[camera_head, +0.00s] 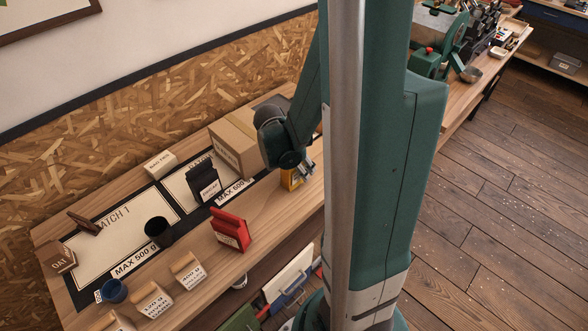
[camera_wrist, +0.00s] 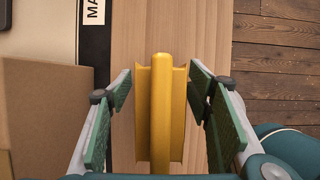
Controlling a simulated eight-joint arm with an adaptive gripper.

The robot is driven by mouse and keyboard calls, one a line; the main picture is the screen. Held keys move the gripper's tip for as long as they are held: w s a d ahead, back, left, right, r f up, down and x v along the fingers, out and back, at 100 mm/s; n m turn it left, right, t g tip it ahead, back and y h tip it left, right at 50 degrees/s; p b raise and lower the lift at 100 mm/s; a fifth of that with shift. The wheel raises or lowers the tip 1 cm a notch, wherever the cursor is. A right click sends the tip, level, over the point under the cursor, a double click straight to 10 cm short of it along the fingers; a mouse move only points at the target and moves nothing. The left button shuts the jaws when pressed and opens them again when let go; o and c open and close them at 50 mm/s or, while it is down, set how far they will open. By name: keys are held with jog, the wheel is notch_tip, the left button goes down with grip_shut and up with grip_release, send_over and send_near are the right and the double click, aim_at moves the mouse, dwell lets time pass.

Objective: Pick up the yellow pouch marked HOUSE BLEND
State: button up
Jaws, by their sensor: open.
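The yellow pouch (camera_wrist: 160,115) stands on the wooden bench in the wrist view, seen from above, with its top seam running up the picture. My gripper (camera_wrist: 160,88) is open, with one green-padded finger on each side of the pouch and a gap on both sides. In the head view, the yellow pouch (camera_head: 291,180) shows only in part below my gripper (camera_head: 303,170), near the bench's right side. Its HOUSE BLEND marking cannot be read in either view.
A cardboard box (camera_head: 235,143) stands just left of the pouch. A red pouch (camera_head: 231,230), a black pouch (camera_head: 203,186) and a dark cup (camera_head: 158,231) stand farther left. Bare bench lies between the red and yellow pouches.

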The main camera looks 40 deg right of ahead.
dwell(0.5)
jog(key=c, duration=1.1)
jog(key=shift+r, duration=0.1)
jog(key=shift+r+p, duration=0.85)
jog(key=shift+r, duration=4.05)
